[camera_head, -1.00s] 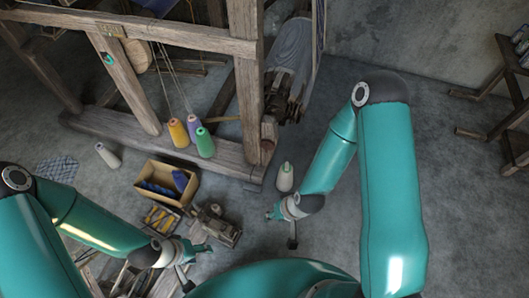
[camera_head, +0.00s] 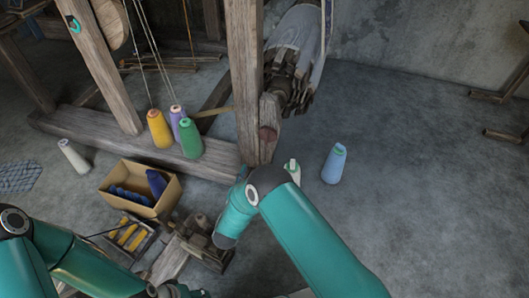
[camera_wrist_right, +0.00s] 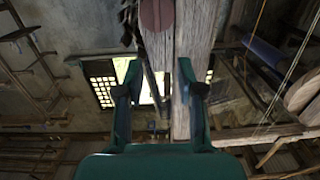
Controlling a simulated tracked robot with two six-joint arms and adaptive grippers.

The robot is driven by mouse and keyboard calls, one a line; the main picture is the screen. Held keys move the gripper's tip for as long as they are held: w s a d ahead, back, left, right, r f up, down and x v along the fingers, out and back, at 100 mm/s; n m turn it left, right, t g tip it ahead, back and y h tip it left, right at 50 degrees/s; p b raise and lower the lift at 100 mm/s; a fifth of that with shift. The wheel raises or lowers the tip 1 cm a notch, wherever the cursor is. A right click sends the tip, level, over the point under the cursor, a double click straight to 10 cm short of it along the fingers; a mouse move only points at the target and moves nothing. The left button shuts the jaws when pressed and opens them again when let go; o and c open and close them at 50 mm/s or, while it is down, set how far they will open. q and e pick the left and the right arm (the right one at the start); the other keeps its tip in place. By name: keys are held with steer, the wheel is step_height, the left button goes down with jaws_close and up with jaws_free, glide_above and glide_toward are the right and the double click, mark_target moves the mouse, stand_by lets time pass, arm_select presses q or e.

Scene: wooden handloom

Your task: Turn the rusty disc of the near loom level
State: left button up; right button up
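The rusty disc (camera_wrist_right: 157,12) is a reddish-brown round piece at the top of the right wrist view, on a weathered wooden beam. My left gripper (camera_head: 182,291) is at the bottom edge, partly cut off.
Yellow, purple and green cones (camera_head: 188,138) stand on the loom's base beam. A cardboard box (camera_head: 140,188) and a wooden tool (camera_head: 200,243) lie on the floor. A white cone (camera_head: 293,170) and a blue cone (camera_head: 335,164) stand right of the post.

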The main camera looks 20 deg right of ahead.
steer(key=b, duration=0.6)
glide_toward(265, 136)
steer(key=shift+h, duration=0.3)
steer(key=x, duration=0.7)
steer(key=shift+w+f, duration=0.1)
steer(key=shift+f, duration=0.05)
steer(key=shift+b+x, duration=0.35)
steer(key=shift+x, duration=0.5)
arm_select(q)
step_height(265, 136, down, 8)
steer(key=shift+r, duration=0.25)
arm_select(e)
jaws_close()
steer(key=shift+a, duration=0.1)
